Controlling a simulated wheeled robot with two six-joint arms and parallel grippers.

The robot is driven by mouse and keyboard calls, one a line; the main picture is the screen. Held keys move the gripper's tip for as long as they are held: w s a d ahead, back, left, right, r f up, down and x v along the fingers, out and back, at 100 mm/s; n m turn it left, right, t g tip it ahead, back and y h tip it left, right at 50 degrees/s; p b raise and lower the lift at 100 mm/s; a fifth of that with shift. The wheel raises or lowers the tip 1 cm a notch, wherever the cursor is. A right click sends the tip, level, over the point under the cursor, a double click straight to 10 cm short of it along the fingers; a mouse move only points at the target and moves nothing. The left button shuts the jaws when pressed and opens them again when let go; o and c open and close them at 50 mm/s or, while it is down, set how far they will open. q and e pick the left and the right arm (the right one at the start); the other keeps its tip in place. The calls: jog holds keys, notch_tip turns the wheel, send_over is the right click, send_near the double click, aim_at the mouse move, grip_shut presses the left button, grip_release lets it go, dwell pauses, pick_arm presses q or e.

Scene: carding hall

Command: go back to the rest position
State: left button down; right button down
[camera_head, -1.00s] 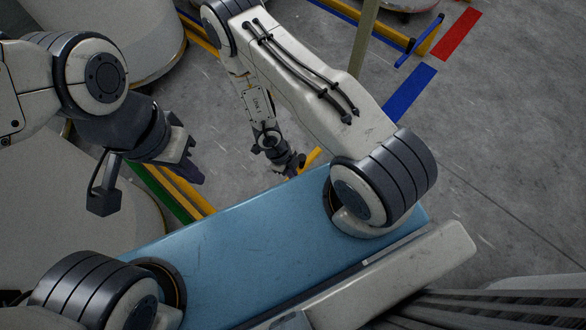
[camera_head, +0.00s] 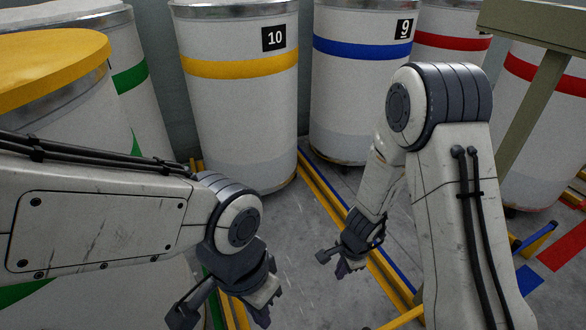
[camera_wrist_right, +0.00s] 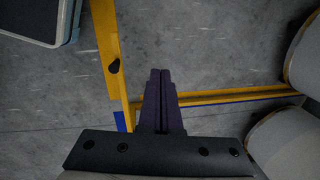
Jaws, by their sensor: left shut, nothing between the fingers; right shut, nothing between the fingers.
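My left gripper (camera_head: 262,305) hangs at the end of the left arm, low and left of centre in the head view. It points down, is shut and holds nothing. My right gripper (camera_head: 346,268) points down over the floor, right of centre in the head view. In the right wrist view, the right gripper's dark fingers (camera_wrist_right: 160,100) are together with nothing between them. Both grippers are apart from the cans and the floor rails, as far as the views show.
Ahead stand a yellow-banded can (camera_head: 240,110) marked 10 and a blue-banded can (camera_head: 360,85) marked 9. Red-banded cans (camera_head: 540,130) stand right, behind an olive post (camera_head: 530,105). A yellow-lidded can (camera_head: 50,60) is close left. Yellow rails (camera_wrist_right: 108,45) run along the grey floor.

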jog(key=s+d+r+n+t+h, duration=0.1)
jog(key=s+d+r+n, duration=0.2)
jog(key=r+n, duration=0.45)
jog(key=s+d+r+n, duration=0.3)
jog(key=r+n, duration=0.4)
jog(key=r, duration=0.1)
jog(key=s+a+r+n+g+y, duration=0.1)
jog(key=s+a+r+n, duration=0.25)
jog(key=s+a, duration=0.35)
jog(key=s+a+r+n+g, duration=0.1)
jog(key=s+a+r+n, duration=0.1)
jog(key=s+a+n, duration=0.35)
notch_tip(320, 180, up, 24)
jog(key=s+a+m+p, duration=0.1)
jog(key=m+p, duration=0.1)
jog(key=p, duration=2.1)
jog(key=shift+s+a, duration=0.15)
jog(key=shift+s, duration=0.05)
